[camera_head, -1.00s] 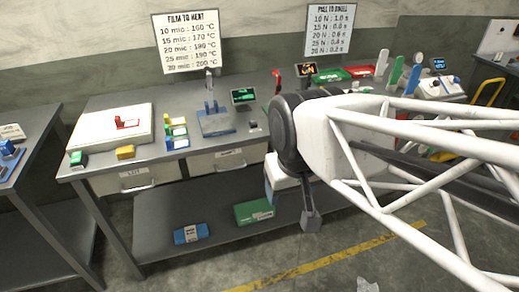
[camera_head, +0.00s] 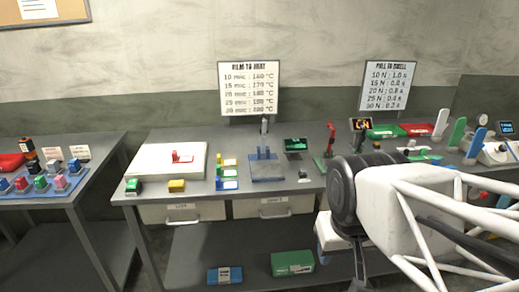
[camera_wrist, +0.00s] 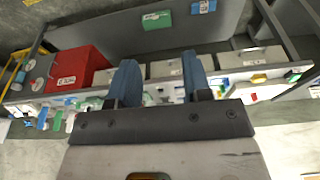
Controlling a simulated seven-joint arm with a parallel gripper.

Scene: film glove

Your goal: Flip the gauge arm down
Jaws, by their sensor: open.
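A red upright lever (camera_head: 331,138) stands on the main bench, left of a small display (camera_head: 361,125) on a stand. I cannot tell for certain whether this lever is the gauge arm. A blue plate (camera_head: 268,171) with a blue fixture and a grey upright piece lies further left. My gripper shows in the wrist view (camera_wrist: 160,80) with two blue fingers wide apart and nothing between them. In the head view my arm is in front of the bench's right part and hides some of it. The fingertips are not clear there.
A white board (camera_head: 160,160) with a red piece lies on the bench's left part. A green box (camera_head: 292,263) and a blue box (camera_head: 225,275) lie on the lower shelf. A side table (camera_head: 50,185) with coloured blocks stands left. A red bin (camera_wrist: 80,70) shows in the wrist view.

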